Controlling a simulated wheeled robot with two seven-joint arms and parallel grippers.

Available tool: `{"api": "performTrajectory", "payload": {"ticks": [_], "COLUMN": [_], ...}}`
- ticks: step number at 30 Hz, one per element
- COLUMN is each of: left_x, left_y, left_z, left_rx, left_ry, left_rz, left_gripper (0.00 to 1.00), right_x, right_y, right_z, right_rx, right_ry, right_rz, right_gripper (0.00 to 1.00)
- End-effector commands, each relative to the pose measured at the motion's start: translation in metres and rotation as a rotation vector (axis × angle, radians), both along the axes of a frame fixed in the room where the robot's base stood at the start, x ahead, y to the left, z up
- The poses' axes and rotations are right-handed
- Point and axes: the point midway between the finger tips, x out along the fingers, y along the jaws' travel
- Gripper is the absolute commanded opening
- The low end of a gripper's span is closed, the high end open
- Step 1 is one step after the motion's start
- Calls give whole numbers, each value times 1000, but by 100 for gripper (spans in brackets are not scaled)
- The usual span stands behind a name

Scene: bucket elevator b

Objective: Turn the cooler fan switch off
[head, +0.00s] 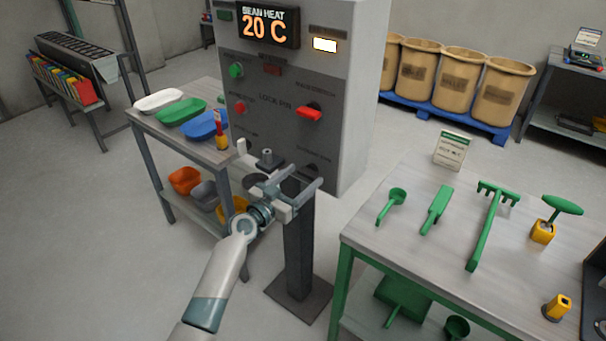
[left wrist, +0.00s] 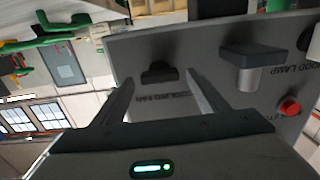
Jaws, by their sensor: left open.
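My left gripper (left wrist: 160,80) is open, with one finger to each side of the knob in that view. I cannot tell whether the fingers touch it. In the head view my left gripper (head: 290,183) is at the lower part of the control cabinet (head: 350,100) and largely hides the switch. My right gripper is not in view.
The cabinet also bears a red handle (head: 309,113), a green button (head: 236,70) and a "20 C" display (head: 266,27). A grey block on a post (left wrist: 252,55) and a red button (left wrist: 290,107) stand near the switch. A tool table (head: 400,235) is at right.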

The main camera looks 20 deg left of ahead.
Motion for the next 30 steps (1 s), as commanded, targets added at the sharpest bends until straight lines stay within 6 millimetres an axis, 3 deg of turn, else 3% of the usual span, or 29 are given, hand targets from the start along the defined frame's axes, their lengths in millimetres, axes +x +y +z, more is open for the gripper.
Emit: {"api": "performTrajectory", "payload": {"ticks": [14,15,20,30], "left_x": [11,11,11,11], "left_y": [-4,-4,-4,-4], "left_z": [0,0,0,0], "left_rx": [1,1,1,-17], "left_ry": [-1,-1,0,6], "left_rz": [0,0,0,0], "left_gripper": [67,65,27,26], "right_x": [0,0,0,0], "right_y": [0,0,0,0], "right_z": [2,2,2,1], "right_rx": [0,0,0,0], "right_ry": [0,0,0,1], "right_rz": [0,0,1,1], "right_gripper": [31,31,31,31]}}
